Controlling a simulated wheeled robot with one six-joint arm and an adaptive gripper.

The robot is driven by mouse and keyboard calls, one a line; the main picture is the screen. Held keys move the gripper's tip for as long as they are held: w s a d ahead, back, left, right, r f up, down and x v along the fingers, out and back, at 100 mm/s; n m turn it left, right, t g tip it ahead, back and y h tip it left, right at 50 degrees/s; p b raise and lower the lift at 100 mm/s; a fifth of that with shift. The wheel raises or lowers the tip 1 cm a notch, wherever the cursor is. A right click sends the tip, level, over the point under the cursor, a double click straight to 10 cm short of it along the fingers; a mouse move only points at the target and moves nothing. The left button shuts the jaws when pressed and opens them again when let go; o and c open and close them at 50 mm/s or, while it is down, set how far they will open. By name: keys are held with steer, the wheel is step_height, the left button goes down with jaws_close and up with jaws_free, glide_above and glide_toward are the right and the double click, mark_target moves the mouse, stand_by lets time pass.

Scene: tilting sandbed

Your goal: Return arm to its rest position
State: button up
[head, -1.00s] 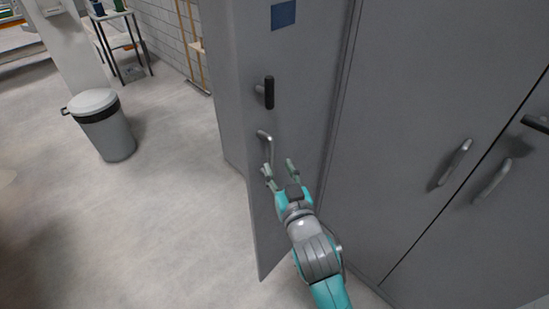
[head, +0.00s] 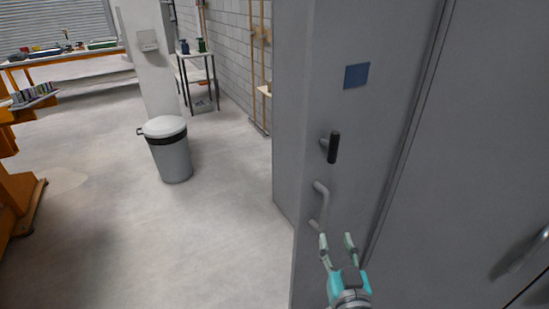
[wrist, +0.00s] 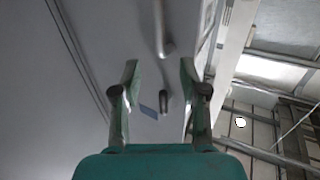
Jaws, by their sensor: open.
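My gripper (head: 338,250) is at the lower right of the head view, with its two fingers apart and nothing between them. It is just below and in front of a curved silver handle (head: 321,207) on the grey cabinet door (head: 365,125). Whether a fingertip touches the handle I cannot tell. In the wrist view the fingers (wrist: 158,85) are spread, with the door's surface (wrist: 100,30) beyond them. Most of my arm is below the head view's edge.
A black handle (head: 333,147) and a blue square (head: 356,75) are on the door above. Grey cabinet fronts (head: 480,150) close off the right side.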

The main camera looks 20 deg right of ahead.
steer(key=s+a+f+n+g+y, duration=0.1)
steer(key=s+a+f+n+y, duration=0.3)
steer(key=s+f, duration=1)
steer(key=s+a+m+g, duration=0.1)
steer(key=s+a, duration=0.1)
steer(key=s, duration=1.7)
steer(key=shift+s+r+g, duration=0.15)
steer(key=shift+r+g, duration=0.1)
steer(key=shift+g, duration=0.05)
steer(key=shift+d, duration=0.2)
